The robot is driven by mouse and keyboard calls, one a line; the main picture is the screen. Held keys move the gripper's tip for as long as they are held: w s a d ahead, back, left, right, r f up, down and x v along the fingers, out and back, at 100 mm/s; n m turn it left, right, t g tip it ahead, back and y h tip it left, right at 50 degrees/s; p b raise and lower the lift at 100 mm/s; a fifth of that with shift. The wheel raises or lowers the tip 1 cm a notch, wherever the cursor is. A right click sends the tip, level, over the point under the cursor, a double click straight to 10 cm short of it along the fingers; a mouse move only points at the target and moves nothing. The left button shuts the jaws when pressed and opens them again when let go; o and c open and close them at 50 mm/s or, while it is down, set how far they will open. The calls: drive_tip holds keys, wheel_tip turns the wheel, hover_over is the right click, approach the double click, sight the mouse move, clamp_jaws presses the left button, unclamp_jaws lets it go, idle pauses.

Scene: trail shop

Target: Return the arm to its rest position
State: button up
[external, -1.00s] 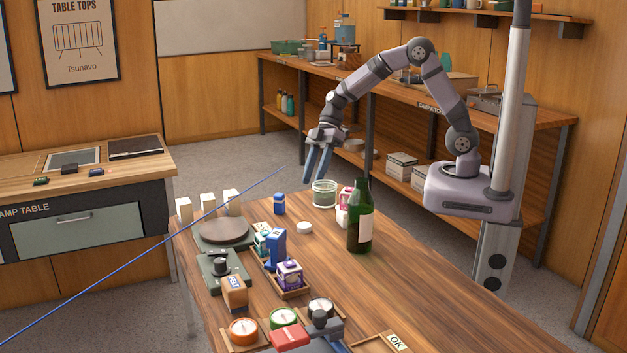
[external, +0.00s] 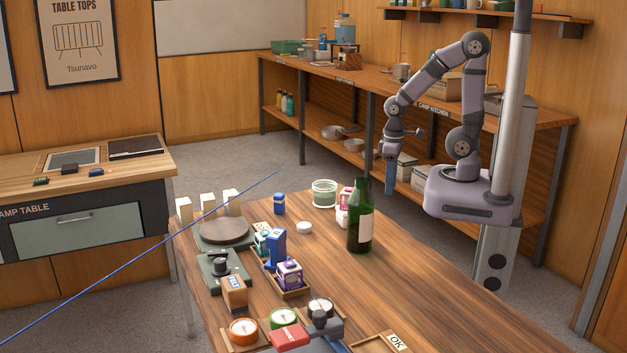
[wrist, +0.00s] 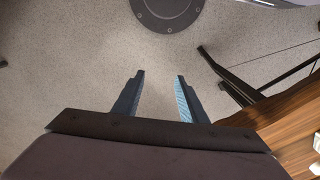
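My gripper (external: 389,178) hangs beside my arm's base, fingers pointing down, past the far right side of the wooden table (external: 420,290). In the wrist view the two blue fingers of my gripper (wrist: 158,95) stand apart with nothing between them.
A green bottle (external: 360,225) and a glass jar (external: 324,194) stand on the table's far part, left of my gripper. Several boxes and gauges fill its left and near parts. A long workbench (external: 450,103) runs behind my arm.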

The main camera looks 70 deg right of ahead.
wheel_tip(320, 180, up, 14)
drive_tip(key=p, duration=1.2)
drive_tip(key=shift+w, duration=0.2)
